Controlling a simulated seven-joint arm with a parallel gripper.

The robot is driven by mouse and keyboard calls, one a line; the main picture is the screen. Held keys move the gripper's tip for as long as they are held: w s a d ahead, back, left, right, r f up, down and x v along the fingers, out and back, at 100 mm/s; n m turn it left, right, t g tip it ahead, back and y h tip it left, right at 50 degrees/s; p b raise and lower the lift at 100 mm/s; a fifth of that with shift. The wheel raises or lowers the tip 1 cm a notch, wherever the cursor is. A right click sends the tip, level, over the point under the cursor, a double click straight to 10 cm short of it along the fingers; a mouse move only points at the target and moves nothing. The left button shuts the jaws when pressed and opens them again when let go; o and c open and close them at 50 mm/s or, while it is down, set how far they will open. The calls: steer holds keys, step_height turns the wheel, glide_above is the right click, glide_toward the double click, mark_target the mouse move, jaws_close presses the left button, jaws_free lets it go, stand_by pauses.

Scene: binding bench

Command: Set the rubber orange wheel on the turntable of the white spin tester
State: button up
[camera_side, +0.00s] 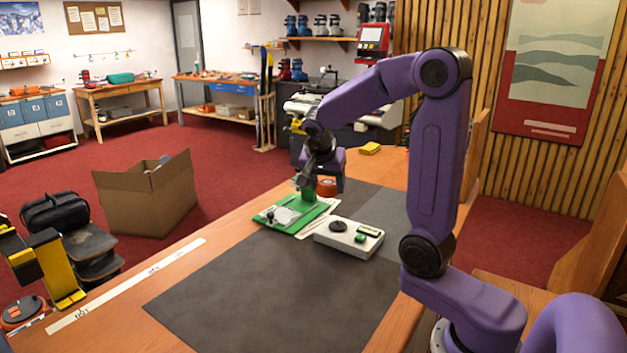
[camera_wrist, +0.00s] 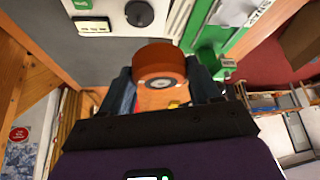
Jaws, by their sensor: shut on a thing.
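The orange wheel (camera_side: 326,187) sits between the jaws of my gripper (camera_side: 322,182), beside a green post. In the wrist view the wheel (camera_wrist: 161,62) is held on both sides by the fingers of my gripper (camera_wrist: 161,80), with its pale hub facing the camera. I cannot tell its exact height above the bench. The white spin tester (camera_side: 362,243) stands on the dark mat, nearer the side camera than the wheel. Its black round turntable (camera_side: 338,226) is bare. The tester (camera_wrist: 117,28) and turntable (camera_wrist: 139,13) also show at the wrist view's top edge.
A green fixture (camera_side: 274,217) with a metal plate and a post stands left of the tester, close to it; it also shows in the wrist view (camera_wrist: 208,48). A yellow block (camera_side: 370,148) lies at the back. The near part of the dark mat (camera_side: 270,295) is clear.

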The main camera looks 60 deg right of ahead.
steer(key=shift+s+d+f+m+g, duration=0.25)
steer(key=shift+s+d+m, duration=0.1)
steer(key=shift+d+m, duration=0.15)
steer(key=shift+s+d+f+m+g, duration=0.25)
steer(key=shift+s+d+m, duration=0.1)
steer(key=shift+d+m, duration=0.15)
steer(key=shift+s+d+f+m, duration=0.2)
steer(key=shift+f+m, duration=0.05)
steer(key=shift+m, duration=0.05)
steer(key=shift+f, duration=2.85)
steer(key=shift+f, duration=1.05)
steer(key=o, duration=1.3)
steer(key=shift+o, duration=0.2)
steer(key=shift+r, duration=0.1)
steer(key=shift+r, duration=5.65)
